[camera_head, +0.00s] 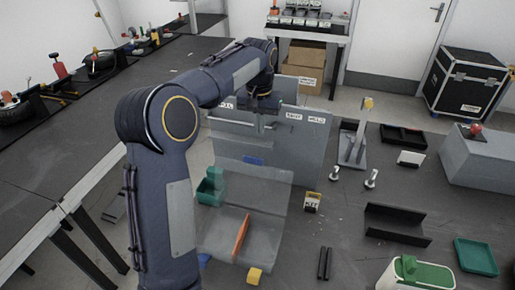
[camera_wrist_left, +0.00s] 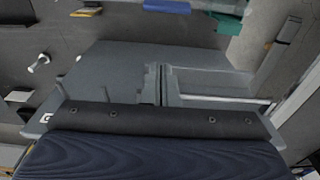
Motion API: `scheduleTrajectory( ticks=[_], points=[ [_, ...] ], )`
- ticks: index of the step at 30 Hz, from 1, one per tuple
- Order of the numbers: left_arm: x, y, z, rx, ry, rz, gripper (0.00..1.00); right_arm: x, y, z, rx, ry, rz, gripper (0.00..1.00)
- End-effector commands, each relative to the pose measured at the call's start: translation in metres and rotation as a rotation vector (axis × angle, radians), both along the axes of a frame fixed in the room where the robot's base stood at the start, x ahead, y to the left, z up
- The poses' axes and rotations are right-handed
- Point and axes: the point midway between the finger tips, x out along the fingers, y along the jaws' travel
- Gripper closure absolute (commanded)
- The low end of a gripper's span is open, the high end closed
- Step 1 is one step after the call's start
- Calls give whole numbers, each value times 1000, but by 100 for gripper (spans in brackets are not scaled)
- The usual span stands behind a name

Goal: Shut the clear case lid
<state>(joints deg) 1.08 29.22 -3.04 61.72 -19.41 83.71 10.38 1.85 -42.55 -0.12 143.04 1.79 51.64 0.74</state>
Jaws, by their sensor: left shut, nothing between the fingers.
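The clear case (camera_head: 264,240) stands on the dark table in front of my left arm, with an orange divider (camera_head: 241,238) showing through it. Its see-through lid (camera_head: 270,185) appears raised, its upper edge toward the grey upright panel behind. A green bin (camera_head: 211,187) shows at the case's left side, partly behind my arm. My left gripper (camera_head: 262,103) is shut and empty, up at the grey panel beyond the lid and apart from the lid as far as I can tell. My forearm hides the left part of the case. My right gripper is out of view.
The grey panel (camera_head: 311,140) with white labels stands behind the case.

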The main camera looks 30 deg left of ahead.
Motion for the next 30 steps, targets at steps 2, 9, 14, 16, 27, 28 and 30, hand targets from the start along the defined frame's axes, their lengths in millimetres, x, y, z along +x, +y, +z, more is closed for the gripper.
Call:
scheduleTrajectory(
  ticks=[2, 9, 14, 16, 27, 28, 30],
  points=[
    [0, 0, -18, 0, 6, 0, 100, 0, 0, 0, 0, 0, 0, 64],
    [4, 1, -69, -2, 5, 1, 100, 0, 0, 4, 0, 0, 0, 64],
    [-13, -3, -69, -2, -3, -1, 100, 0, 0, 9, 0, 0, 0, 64],
    [-21, -5, -67, -2, -1, 0, 100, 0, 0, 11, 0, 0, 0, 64],
    [-33, -8, -66, -2, -1, -1, 100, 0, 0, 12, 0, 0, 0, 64],
    [-33, -8, -66, -2, -1, -1, 100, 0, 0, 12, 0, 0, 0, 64],
    [-32, -8, -66, -2, -1, -1, 100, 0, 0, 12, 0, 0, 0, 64]
  ],
)
